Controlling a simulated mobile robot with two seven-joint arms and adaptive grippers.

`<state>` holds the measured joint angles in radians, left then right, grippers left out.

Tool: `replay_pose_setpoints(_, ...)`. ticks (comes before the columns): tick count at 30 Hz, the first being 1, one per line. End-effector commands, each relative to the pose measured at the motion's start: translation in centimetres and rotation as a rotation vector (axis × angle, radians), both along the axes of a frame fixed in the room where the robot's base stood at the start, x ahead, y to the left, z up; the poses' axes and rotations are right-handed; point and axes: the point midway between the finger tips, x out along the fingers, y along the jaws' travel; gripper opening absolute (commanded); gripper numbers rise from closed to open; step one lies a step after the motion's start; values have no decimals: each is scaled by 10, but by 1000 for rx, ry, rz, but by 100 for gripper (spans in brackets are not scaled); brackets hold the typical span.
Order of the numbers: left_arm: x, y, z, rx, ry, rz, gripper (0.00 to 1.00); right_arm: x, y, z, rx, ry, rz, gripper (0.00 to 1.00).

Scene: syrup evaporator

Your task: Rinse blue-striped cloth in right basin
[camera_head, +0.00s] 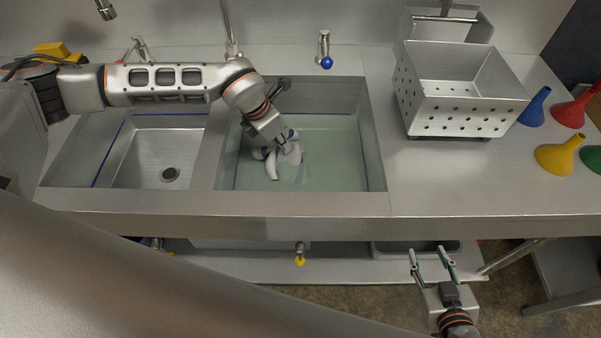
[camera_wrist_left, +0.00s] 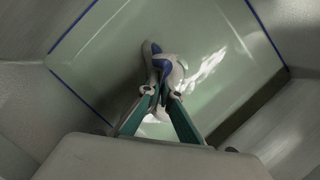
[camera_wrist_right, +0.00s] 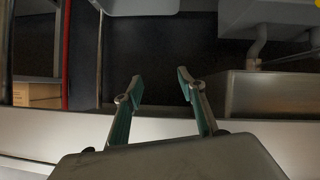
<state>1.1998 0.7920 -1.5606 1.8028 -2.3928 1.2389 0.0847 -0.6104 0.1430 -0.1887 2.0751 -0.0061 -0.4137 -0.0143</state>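The white cloth with blue stripes (camera_head: 271,167) hangs bunched in the right basin (camera_head: 376,150), which holds greenish water. My left gripper (camera_head: 287,145) reaches down into this basin from the left. In the left wrist view, the left gripper (camera_wrist_left: 160,92) is shut on the cloth (camera_wrist_left: 168,68), which is pinched between its fingertips. Whether the cloth's lower part is under the water is hard to tell. My right gripper (camera_head: 432,252) is open and empty in front of the counter, below its front edge; the right wrist view shows its fingers apart (camera_wrist_right: 157,88).
The left basin (camera_head: 130,160) is empty, with a drain. A perforated metal basket (camera_head: 455,120) stands on the counter right of the right basin, near coloured funnels (camera_head: 560,153). A blue-knobbed tap (camera_head: 325,55) and a faucet (camera_head: 230,35) stand behind the basins.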

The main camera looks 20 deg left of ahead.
Motion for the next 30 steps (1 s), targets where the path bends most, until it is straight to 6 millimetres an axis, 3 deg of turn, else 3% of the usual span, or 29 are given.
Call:
replay_pose_setpoints(6, -8, 28, 1, -1, -1, 1, 0, 2, 0, 9, 0, -5, 0, 40)
replay_pose_setpoints(17, -8, 29, 0, -1, 0, 0, 0, 0, 0, 6, 2, 0, 1, 40)
replay_pose_setpoints(30, -8, 29, 0, -1, -1, 0, 0, -38, 13, -49, 60, 110, -5, 40)
